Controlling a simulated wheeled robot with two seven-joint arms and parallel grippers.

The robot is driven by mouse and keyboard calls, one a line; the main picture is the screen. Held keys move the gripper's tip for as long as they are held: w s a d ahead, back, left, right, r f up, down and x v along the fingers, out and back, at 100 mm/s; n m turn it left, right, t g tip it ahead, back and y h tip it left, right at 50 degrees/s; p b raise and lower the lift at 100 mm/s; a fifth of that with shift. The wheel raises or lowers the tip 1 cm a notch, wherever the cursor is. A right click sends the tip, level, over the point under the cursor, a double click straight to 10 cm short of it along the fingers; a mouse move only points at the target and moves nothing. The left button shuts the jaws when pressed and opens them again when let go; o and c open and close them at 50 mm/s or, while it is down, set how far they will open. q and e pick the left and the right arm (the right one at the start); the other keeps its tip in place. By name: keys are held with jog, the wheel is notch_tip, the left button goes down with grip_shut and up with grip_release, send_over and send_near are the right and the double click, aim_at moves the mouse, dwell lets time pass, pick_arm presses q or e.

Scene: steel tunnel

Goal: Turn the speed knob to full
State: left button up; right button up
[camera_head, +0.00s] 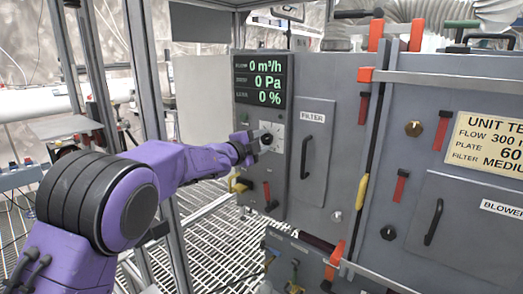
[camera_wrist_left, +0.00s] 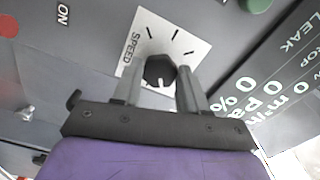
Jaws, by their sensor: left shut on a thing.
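The speed knob (camera_wrist_left: 159,70) is a dark, many-sided knob on a white dial plate (camera_wrist_left: 185,40) marked SPEED, with black tick marks around it. In the left wrist view my left gripper (camera_wrist_left: 160,78) has its two grey fingers on either side of the knob, shut on it. In the head view the left arm reaches from the left to the panel, with the gripper (camera_head: 255,146) at the dial plate (camera_head: 276,134). The display (camera_head: 263,80) above reads 0 m³/h, 0 Pa and 0 %. My right gripper is not in view.
Right of the dial is the FILTER door (camera_head: 312,150) with a black handle. The BLOWER door (camera_head: 465,225) is farther right. A metal frame post (camera_head: 150,90) stands beside my arm.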

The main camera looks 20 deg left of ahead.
pick_arm(q)
jog(key=m+b, duration=0.4)
jog(key=m, duration=0.1)
jog(key=shift+f, duration=0.2)
jog(key=shift+r+m+b, duration=0.1)
jog(key=shift+m+b, duration=0.55)
jog(key=shift+m, duration=0.25)
jog(key=o, duration=1.1)
jog(key=shift+r, duration=0.1)
jog(key=shift+c, duration=0.2)
jog(key=shift+s, duration=0.1)
jog(key=b+v, duration=0.2)
jog(key=v, duration=0.8)
jog(key=shift+s, duration=0.15)
